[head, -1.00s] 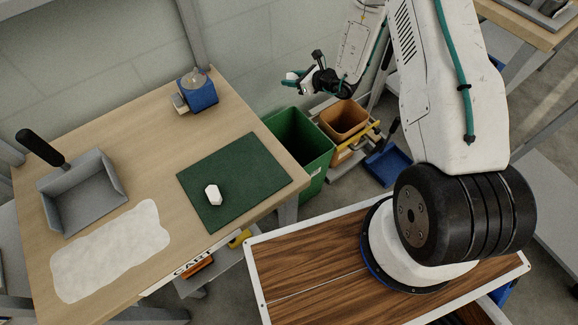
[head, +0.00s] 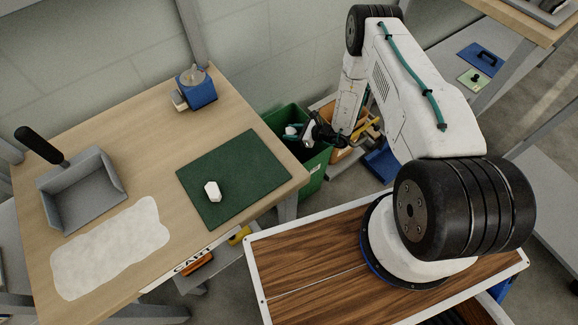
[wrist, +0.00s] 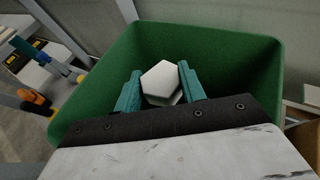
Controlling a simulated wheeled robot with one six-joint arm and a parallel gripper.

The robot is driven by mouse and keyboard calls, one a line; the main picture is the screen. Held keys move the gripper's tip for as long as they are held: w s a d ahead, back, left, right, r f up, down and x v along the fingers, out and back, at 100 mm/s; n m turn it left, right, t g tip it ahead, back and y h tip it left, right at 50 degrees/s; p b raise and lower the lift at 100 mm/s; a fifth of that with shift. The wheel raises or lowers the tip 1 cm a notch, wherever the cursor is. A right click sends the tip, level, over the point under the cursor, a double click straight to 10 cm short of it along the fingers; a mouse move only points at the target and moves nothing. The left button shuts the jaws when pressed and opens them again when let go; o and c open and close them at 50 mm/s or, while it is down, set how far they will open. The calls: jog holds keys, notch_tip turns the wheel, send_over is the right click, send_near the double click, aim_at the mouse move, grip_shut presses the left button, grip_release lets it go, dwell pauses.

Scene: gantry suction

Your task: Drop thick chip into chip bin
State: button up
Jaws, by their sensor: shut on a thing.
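My gripper (head: 293,131) is over the green bin (head: 318,178) in the head view. In the wrist view, the two teal fingers of my gripper (wrist: 160,69) are closed on a pale hexagonal chip (wrist: 161,80), with the chip held between them. The green bin's rim (wrist: 210,29) surrounds the chip in that view, and its dark inside lies beyond. The bin's floor is mostly hidden.
Another white piece (head: 213,191) lies on the green mat (head: 240,165) on the table. A grey dustpan (head: 85,190), a white patch (head: 110,250) and a blue device (head: 197,88) are also there. An orange-brown bin (head: 340,150) stands right of the green bin.

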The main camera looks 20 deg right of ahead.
jog(key=shift+f, duration=0.75)
jog(key=o, duration=1)
jog(key=shift+o, duration=0.2)
jog(key=v, duration=0.7)
jog(key=shift+s+d, duration=0.25)
jog(key=shift+d, duration=0.05)
jog(key=shift+r, duration=0.1)
